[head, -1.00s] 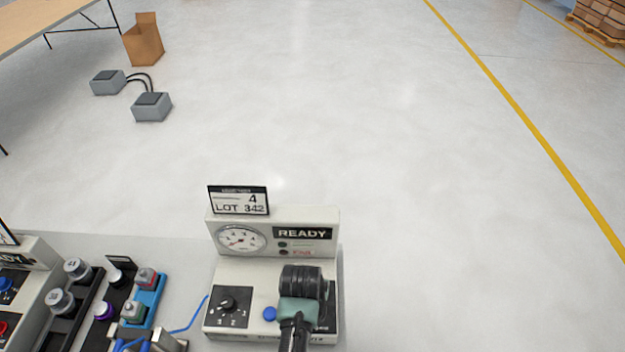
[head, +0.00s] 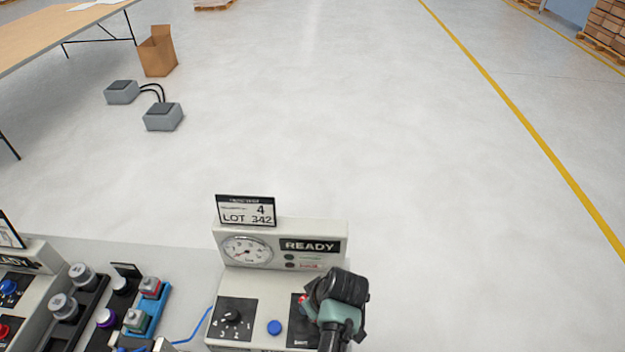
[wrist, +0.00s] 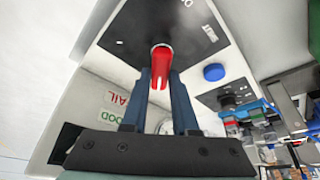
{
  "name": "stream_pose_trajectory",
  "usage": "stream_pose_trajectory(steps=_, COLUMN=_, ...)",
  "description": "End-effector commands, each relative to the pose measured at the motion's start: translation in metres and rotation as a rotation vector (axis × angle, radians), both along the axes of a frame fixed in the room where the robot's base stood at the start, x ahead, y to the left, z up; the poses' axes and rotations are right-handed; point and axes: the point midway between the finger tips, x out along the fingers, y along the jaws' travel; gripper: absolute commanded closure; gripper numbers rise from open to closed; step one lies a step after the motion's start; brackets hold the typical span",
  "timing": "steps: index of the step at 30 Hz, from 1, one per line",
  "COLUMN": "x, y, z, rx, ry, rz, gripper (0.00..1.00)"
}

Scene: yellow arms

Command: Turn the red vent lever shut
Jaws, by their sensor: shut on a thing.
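The red vent lever (wrist: 161,62) shows in the wrist view, standing out from a black plate (wrist: 170,30) with a "SHUT" label. My gripper (wrist: 163,82) has its two dark blue fingers closed on either side of the lever. In the head view my gripper (head: 322,305) is over the right part of the pale tester (head: 262,285) and hides most of the lever. A small red bit of the lever (head: 303,299) shows at its left. The lever's exact angle to the label cannot be told.
The tester bears a dial knob (head: 232,318), a blue button (head: 274,327), a gauge (head: 246,250) and a "READY" display (head: 309,246). A lot card (head: 246,211) stands on top. Racks of parts (head: 140,310) are at left. Open floor lies behind and to the right.

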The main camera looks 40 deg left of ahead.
Motion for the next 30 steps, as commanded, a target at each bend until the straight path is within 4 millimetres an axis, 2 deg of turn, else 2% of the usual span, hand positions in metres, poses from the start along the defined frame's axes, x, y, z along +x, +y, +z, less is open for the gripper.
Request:
stream_pose_trajectory(steps=9, x=-0.0002, y=0.0000, z=0.0004, rx=0.000, ry=-0.002, rz=0.086, gripper=1.00)
stream_pose_trajectory(steps=23, x=-0.0010, y=0.0002, z=0.0005, rx=-0.001, ry=-0.002, rz=0.097, gripper=1.00)
stream_pose_trajectory(steps=24, x=-0.0010, y=0.0002, z=0.0005, rx=-0.001, ry=-0.002, rz=0.097, gripper=0.66)
stream_pose_trajectory(steps=28, x=-0.0011, y=0.0002, z=0.0003, rx=-0.001, ry=-0.001, rz=0.096, gripper=0.43)
stream_pose_trajectory(steps=30, x=-0.0012, y=0.0002, z=0.0003, rx=-0.001, ry=-0.001, rz=0.096, gripper=0.43)
